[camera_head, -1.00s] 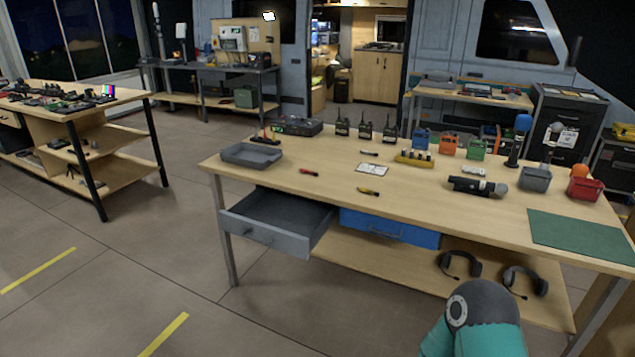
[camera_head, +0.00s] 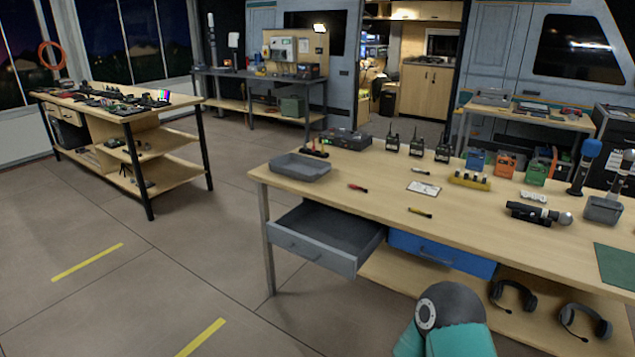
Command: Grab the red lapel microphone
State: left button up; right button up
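A small red item (camera_head: 357,188) with a dark end lies on the wooden workbench (camera_head: 385,178), left of centre. It may be the red lapel microphone, but it is too small to be sure. A similar yellow item (camera_head: 420,212) lies to its right and nearer. Small red and dark pieces (camera_head: 314,149) stand at the back left of the bench, too small to make out. Neither gripper is in view; only a teal and dark grey part of my arm shows at the bottom, in front of the bench.
A grey tray (camera_head: 300,168) sits at the bench's left end, above an open grey drawer (camera_head: 325,240) sticking out. Floor at left is clear.

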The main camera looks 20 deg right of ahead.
aim_at(357, 188)
jog(key=u, duration=0.1)
jog(key=i, duration=1.25)
jog(key=z, duration=0.6)
